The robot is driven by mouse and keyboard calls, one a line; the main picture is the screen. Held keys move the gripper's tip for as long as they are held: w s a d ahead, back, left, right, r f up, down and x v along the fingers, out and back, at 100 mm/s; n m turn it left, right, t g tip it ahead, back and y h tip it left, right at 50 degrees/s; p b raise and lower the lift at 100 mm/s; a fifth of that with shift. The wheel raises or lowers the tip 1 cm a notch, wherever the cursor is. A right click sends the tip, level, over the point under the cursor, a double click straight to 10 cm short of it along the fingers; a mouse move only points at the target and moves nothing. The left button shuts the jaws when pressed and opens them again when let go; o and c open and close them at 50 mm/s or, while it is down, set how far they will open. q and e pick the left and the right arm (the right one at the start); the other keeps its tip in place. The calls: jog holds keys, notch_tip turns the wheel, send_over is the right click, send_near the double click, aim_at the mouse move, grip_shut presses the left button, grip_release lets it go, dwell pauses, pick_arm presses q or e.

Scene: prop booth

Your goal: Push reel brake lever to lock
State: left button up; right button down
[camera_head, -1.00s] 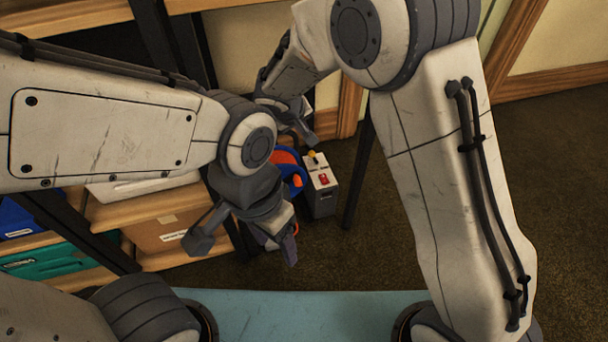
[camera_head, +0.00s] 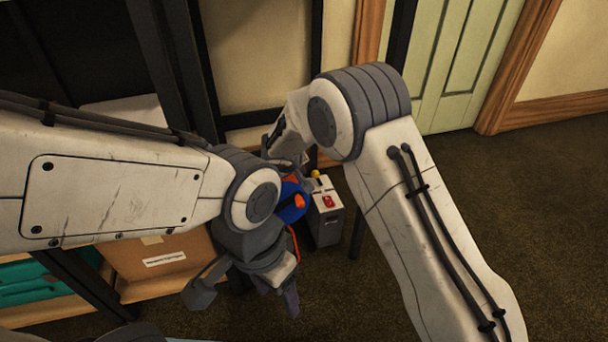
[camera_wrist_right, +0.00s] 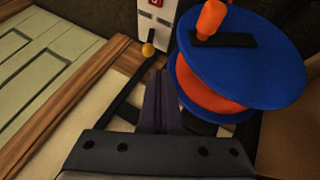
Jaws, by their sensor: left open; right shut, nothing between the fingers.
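The cable reel (camera_head: 291,212) has blue flanges and orange cable, and it also shows in the right wrist view (camera_wrist_right: 245,55) with an orange handle. Beside it stands a grey-white box (camera_head: 325,220) with a red switch. The brake lever (camera_head: 316,174) has a yellow knob and shows in the wrist view (camera_wrist_right: 148,49) on a short black stem. My right gripper (camera_wrist_right: 160,76) is shut and empty, its tips just below the knob in that picture; contact cannot be told. My left gripper (camera_head: 245,294) is open and empty, in front of the reel.
A dark-framed shelf with a cardboard box (camera_head: 160,262) and a teal bin (camera_head: 45,280) stands at the left. A dark post rises behind the reel. A green door (camera_head: 450,70) is at the back. Carpet (camera_head: 540,190) at the right is clear.

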aim_at(317, 178)
jog(key=b+x, duration=0.3)
jog(key=x, duration=0.6)
